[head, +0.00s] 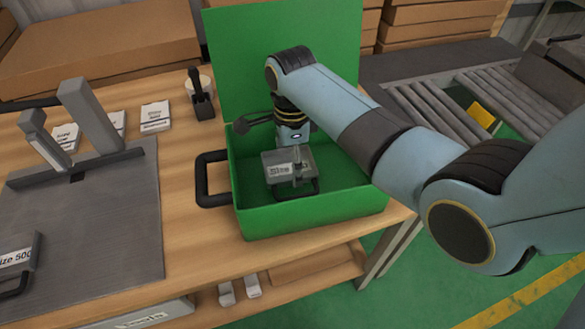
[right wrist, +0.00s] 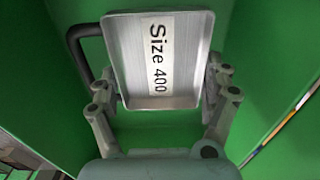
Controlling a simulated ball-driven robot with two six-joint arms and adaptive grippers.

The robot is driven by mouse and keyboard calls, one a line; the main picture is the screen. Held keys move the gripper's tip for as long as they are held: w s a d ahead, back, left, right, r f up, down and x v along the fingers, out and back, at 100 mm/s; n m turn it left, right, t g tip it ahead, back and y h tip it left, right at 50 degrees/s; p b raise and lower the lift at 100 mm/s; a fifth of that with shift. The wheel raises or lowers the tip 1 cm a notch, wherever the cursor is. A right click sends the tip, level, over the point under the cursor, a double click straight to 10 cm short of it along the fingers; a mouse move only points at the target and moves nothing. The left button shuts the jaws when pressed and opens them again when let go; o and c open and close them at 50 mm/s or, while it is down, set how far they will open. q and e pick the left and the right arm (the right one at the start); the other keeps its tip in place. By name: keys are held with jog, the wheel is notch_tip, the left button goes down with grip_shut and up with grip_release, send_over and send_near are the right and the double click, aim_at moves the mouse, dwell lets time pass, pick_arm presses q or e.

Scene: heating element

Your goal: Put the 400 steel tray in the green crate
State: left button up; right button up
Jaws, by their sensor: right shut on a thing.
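The green crate (head: 315,212) stands open on the wooden table, its lid raised at the back. The steel tray (head: 272,168) is inside the crate's opening, its label partly covered in the head view. In the right wrist view the tray (right wrist: 180,55) shows its "Size 400" label whole, with green crate walls around it. My right gripper (head: 295,165) reaches down into the crate and is shut on the tray; its fingers (right wrist: 165,95) are at both sides of the tray. Whether the tray touches the crate floor, I cannot tell. My left gripper is not in view.
A grey metal fixture (head: 100,220) with uprights lies left of the crate, and a tray labelled 500 (head: 15,265) is at the left edge. Small white label boxes (head: 156,117) lie behind it. A roller conveyor (head: 440,115) is at the right.

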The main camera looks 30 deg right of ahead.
jog(key=shift+f, duration=1.6)
jog(key=shift+f, duration=0.2)
jog(key=o, duration=1.1)
jog(key=shift+o, duration=0.2)
jog(key=shift+r, duration=0.1)
notch_tip(320, 180, up, 12)
jog(key=shift+p, duration=0.45)
